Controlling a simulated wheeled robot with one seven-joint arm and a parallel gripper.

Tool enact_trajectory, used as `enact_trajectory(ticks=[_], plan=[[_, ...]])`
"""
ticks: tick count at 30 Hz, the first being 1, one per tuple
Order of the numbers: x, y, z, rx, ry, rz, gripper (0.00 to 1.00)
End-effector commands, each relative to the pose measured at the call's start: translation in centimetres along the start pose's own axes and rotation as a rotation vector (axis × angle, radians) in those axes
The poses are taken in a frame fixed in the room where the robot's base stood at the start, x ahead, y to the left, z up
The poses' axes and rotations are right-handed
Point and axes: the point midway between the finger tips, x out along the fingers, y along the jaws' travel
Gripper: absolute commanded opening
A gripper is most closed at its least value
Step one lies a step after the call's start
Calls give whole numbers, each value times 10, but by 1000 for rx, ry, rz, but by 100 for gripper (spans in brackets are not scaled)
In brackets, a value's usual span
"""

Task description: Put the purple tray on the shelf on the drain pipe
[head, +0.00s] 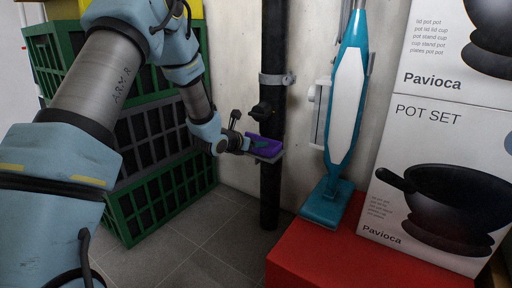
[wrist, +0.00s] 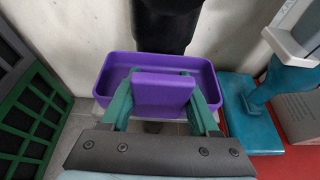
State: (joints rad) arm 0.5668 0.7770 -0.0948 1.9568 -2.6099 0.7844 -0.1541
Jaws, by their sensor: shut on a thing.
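The purple tray (head: 268,144) is an open, shallow box in front of the dark drain pipe. My gripper (head: 246,143) holds it from the left in the head view. In the wrist view, the teal fingers of my gripper (wrist: 162,96) are shut on the raised block at the near side of the tray (wrist: 216,83). The tray is about level. The small grey shelf (head: 270,158) on the drain pipe (head: 270,195) lies directly under the tray and is mostly covered by it. I cannot tell whether tray and shelf touch.
Stacked green and grey crates (head: 150,140) stand to the left. A teal and white upright cleaner (head: 345,100) stands to the right on a red box (head: 330,260), beside pot-set cartons (head: 440,165). A clamp and dark valve sit on the pipe above the tray. Tiled floor below is clear.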

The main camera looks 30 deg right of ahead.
Motion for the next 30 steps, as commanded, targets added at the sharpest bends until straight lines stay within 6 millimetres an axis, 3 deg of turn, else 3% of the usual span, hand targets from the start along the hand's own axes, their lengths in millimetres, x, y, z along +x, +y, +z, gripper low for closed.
enact_trajectory(ticks=[11,12,20,30], plan=[[4,0,-4,1,-2,0,0],[4,0,-4,1,-2,0,62],[4,0,-3,0,-2,0,91],[2,0,2,0,-2,0,91]])
